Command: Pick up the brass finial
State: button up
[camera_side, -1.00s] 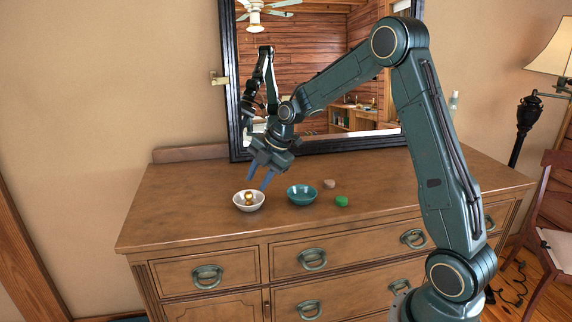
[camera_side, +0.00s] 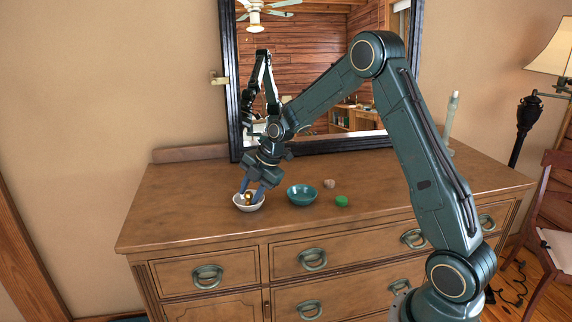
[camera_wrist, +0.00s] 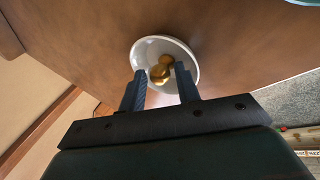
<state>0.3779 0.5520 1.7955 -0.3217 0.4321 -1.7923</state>
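The brass finial (camera_side: 248,198) lies in a small white bowl (camera_side: 238,204) at the left of the dresser top. In the wrist view the brass finial (camera_wrist: 160,70) shows as rounded golden parts inside the white bowl (camera_wrist: 143,50). My gripper (camera_side: 252,193) is open and points down at the bowl. In the wrist view its two fingers (camera_wrist: 160,75) are spread, with their tips over the bowl, one on each side of the finial. Whether the fingers touch the finial cannot be told.
A teal bowl (camera_side: 302,203) stands right of the white bowl. A green piece (camera_side: 342,201) and a pinkish-brown piece (camera_side: 329,184) lie further right. A black-framed mirror (camera_side: 233,110) stands behind. The dresser's left top (camera_side: 170,215) is clear.

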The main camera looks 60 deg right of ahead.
aim_at(251, 193)
grip_shut()
jog(key=shift+r, duration=0.1)
dwell(0.3)
notch_tip(251, 193, up, 20)
dwell(0.7)
dwell(0.4)
